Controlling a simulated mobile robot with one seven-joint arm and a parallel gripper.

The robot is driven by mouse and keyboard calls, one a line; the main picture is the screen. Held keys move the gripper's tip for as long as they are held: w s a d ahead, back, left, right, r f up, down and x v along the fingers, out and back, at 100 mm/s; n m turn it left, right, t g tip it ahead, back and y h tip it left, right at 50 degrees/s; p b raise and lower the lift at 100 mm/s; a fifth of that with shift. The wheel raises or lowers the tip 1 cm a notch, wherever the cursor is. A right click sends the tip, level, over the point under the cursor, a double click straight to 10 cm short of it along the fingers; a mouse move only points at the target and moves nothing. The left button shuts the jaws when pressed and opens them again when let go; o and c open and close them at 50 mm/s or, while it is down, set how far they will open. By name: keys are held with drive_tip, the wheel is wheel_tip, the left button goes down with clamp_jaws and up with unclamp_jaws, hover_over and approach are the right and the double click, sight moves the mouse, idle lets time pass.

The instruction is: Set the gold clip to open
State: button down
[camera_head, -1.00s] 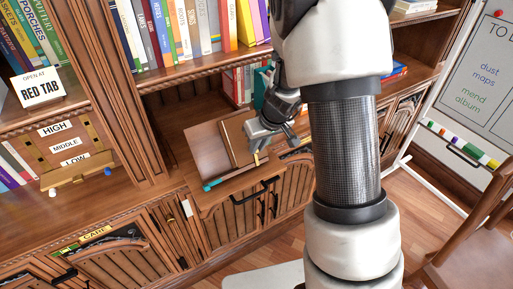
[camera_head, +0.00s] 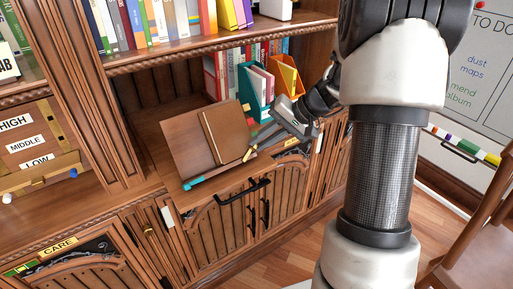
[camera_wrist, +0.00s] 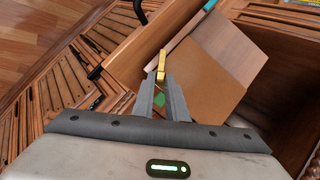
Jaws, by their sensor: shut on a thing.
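The gold clip (camera_wrist: 162,66) is small and yellow and stands at the tips of my gripper (camera_wrist: 161,82) in the wrist view. My gripper is shut on it. In the head view the gold clip (camera_head: 247,156) is at the lower right of a brown book (camera_head: 222,132) on a slanted wooden board (camera_head: 185,143). There my gripper (camera_head: 258,147) reaches to the clip from the right. The fingers cover part of the clip, and I cannot tell its setting.
Cabinet doors with a black handle (camera_head: 243,191) are below. A chair (camera_head: 470,240) is at the right.

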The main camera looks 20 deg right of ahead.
drive_tip(key=f+m+b, duration=0.1)
drive_tip(key=d+f+m+t+y+b, duration=0.1)
drive_tip(key=m, duration=0.1)
drive_tip(key=shift+s+d+y+b, duration=0.15)
drive_tip(key=shift+s+y+b, duration=0.15)
drive_tip(key=shift+s+b, duration=0.1)
drive_tip(key=shift+s+d+f+m+t+y+b, duration=0.1)
drive_tip(key=shift+s+f+m+t+y+b, duration=0.2)
drive_tip(key=shift+m+b, duration=0.4)
drive_tip(key=shift+s+d+f+m+t+y+b, duration=0.1)
drive_tip(key=shift+f+m+t+y+b, duration=0.2)
drive_tip(key=shift+m, duration=0.6)
